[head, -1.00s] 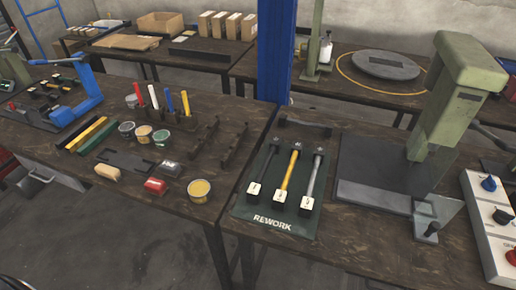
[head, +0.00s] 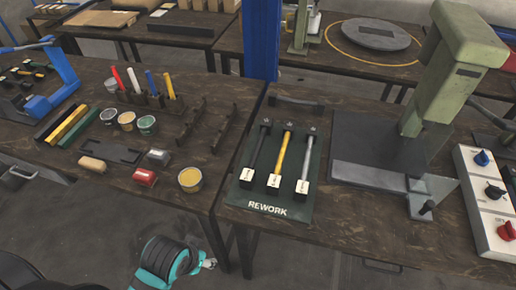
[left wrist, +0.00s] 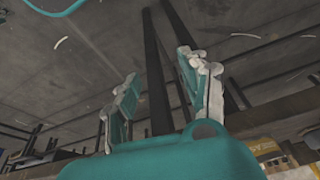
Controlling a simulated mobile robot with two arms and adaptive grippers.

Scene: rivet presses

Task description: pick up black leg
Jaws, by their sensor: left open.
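The black leg (head: 261,147) lies on the dark green REWORK board (head: 231,194), leftmost of three legs. A block with a white label is at its near end. The yellow leg (head: 283,154) and the grey leg (head: 307,157) lie to its right. My left gripper (head: 209,263) shows at the bottom of the head view, in front of the benches and well apart from the black leg. In the left wrist view its two fingers (left wrist: 160,88) are spread with nothing between them. The black leg cannot be made out in that view. My right gripper is not in view.
A green press (head: 440,90) stands right of the board, with a control box (head: 485,200) beside it. Paint cans, markers and dark racks (head: 190,120) sit on the left bench. The bench front edge lies between my left gripper and the board.

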